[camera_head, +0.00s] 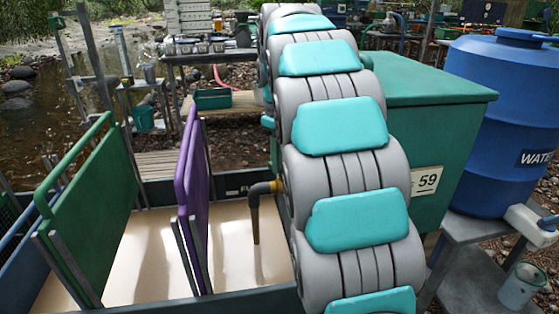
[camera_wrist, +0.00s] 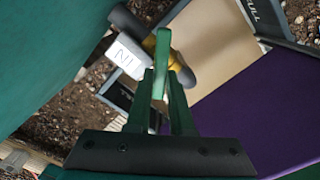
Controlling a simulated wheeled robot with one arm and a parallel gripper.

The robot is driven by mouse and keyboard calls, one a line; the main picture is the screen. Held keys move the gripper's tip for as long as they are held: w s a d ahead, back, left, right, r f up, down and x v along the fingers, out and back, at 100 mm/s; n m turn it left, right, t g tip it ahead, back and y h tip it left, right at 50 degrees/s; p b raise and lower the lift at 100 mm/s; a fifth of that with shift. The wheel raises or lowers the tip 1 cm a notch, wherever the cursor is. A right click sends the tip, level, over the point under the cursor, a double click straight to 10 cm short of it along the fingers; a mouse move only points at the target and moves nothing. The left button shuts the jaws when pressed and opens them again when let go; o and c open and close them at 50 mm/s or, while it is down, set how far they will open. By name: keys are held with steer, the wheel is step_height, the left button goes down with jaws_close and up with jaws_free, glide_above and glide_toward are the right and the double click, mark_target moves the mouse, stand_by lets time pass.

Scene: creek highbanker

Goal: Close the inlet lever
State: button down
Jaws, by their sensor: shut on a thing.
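In the wrist view, my gripper (camera_wrist: 162,85) is shut on the inlet lever (camera_wrist: 162,52), a light green bar standing between its dark green fingers. Behind the lever are a dark grey pipe (camera_wrist: 125,18) and a yellow-brass fitting (camera_wrist: 176,62). A white tag reading "IN" (camera_wrist: 127,54) sits just left of the lever. In the head view, my grey and teal arm hides the gripper and lever. A bent pipe (camera_head: 255,210) with a brass end shows left of the arm, over the beige trough floor (camera_head: 145,255).
A purple panel (camera_head: 191,190) and a green panel (camera_head: 85,205) stand upright in the trough. A green box (camera_head: 430,95) marked 59 stands right of my arm. A blue water barrel (camera_head: 500,120) is farther right. A bench (camera_head: 225,105) stands behind.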

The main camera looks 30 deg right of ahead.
steer(key=shift+m, duration=0.3)
steer(key=m, duration=0.3)
steer(key=shift+w+d+m+p, duration=0.1)
steer(key=shift+d+m+p, duration=0.05)
steer(key=shift+m+p, duration=0.2)
steer(key=shift+d+m, duration=0.15)
steer(key=shift+m, duration=0.9)
steer(key=shift+d+m, duration=0.1)
steer(key=shift+m, duration=0.9)
steer(key=c, duration=0.8)
jaws_free()
steer(key=shift+r+p, duration=0.5)
steer(key=shift+r, duration=3.45)
